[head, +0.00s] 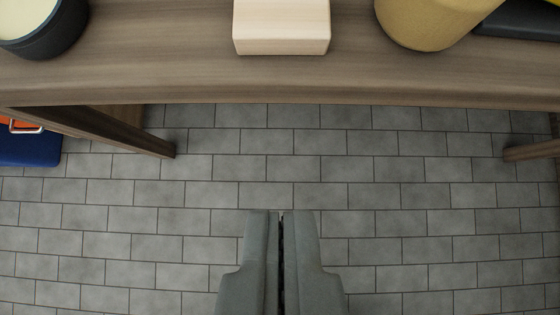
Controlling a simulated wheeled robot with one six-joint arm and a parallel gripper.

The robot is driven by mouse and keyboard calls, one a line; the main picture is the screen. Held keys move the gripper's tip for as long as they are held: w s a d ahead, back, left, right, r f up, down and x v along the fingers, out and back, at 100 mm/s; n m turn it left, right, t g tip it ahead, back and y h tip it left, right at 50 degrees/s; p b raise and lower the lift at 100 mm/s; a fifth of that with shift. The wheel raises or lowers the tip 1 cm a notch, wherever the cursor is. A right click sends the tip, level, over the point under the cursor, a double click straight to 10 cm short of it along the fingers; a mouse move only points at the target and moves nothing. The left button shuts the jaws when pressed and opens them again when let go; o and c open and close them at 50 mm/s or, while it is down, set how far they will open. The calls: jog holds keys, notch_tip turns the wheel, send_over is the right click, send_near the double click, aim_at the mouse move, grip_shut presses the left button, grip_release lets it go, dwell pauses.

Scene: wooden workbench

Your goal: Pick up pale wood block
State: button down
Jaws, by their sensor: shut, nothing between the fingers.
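The pale wood block (282,27) lies on the wooden workbench (190,82) near its front edge, at the top middle of the head view. The top of the picture cuts off its far side. My gripper (281,213) is in the lower middle of the view, over the tiled floor in front of the bench. Its two grey fingers are together with nothing between them. It is apart from the block.
A dark round container with a cream inside (45,35) stands left of the block. A mustard-yellow rounded object (428,24) stands to its right, with a dark item (520,22) beyond. Bench legs (125,137) show below. A blue and orange object (28,148) is at the left.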

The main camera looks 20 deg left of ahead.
aim_at(281, 1)
jog(key=w+a, duration=0.1)
jog(key=w, duration=0.2)
jog(key=w+a, duration=0.1)
jog(key=w, duration=0.3)
jog(key=w+a, duration=0.1)
jog(key=w, duration=0.2)
jog(key=shift+w, duration=0.15)
jog(key=shift+w+a+f, duration=0.1)
jog(key=shift+w, duration=0.2)
jog(key=shift+s+f, duration=0.15)
jog(key=shift+f, duration=0.6)
jog(key=shift+f, duration=0.1)
